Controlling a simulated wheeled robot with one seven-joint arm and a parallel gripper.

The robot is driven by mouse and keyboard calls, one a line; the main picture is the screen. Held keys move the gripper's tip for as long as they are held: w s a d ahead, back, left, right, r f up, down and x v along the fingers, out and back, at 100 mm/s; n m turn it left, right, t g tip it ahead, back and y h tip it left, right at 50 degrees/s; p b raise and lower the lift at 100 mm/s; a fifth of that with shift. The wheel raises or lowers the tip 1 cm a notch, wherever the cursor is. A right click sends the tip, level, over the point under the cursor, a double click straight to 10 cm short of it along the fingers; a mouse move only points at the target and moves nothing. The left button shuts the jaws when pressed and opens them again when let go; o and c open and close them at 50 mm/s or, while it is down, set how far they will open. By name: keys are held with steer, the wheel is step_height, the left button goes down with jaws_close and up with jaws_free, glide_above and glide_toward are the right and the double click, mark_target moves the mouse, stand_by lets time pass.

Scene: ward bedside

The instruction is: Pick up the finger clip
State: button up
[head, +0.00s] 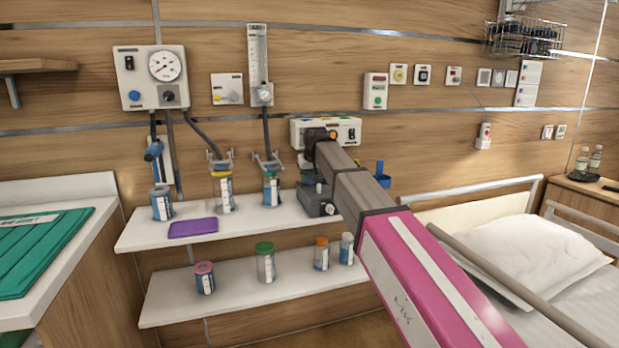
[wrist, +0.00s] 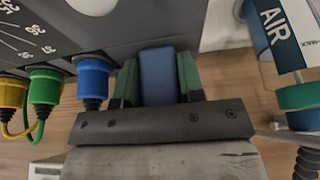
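The finger clip (wrist: 157,76) shows in the wrist view as a blue block. It sits between the two green fingers of my gripper (wrist: 157,86), which lie close against its sides with no clear gap. My gripper looks shut on it. A dark grey box with a printed dial and several coloured plugs is right beside it. In the head view my arm reaches away, and my gripper (head: 316,142) is a small dark shape in front of a pale wall unit (head: 345,131). The clip cannot be made out there.
An upper shelf (head: 140,240) holds several jars, a purple pad (head: 193,228) and a grey device (head: 315,200). A lower shelf (head: 170,310) holds more jars. A bed (head: 590,300) stands at the right and a cabinet with green folders (head: 40,250) at the left.

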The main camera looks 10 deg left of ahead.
steer(key=shift+r, duration=0.1)
step_height(320, 180, up, 27)
steer(key=shift+s+d+f, duration=0.85)
steer(key=shift+s+f, duration=0.4)
steer(key=shift+f, duration=2.55)
steer(key=shift+s+d+f, duration=0.85)
steer(key=shift+s+f, duration=0.35)
steer(key=shift+f, duration=2.65)
steer(key=shift+s+d+f, duration=0.85)
steer(key=shift+s+f, duration=0.4)
steer(key=shift+f, duration=2.55)
steer(key=shift+f, duration=1.35)
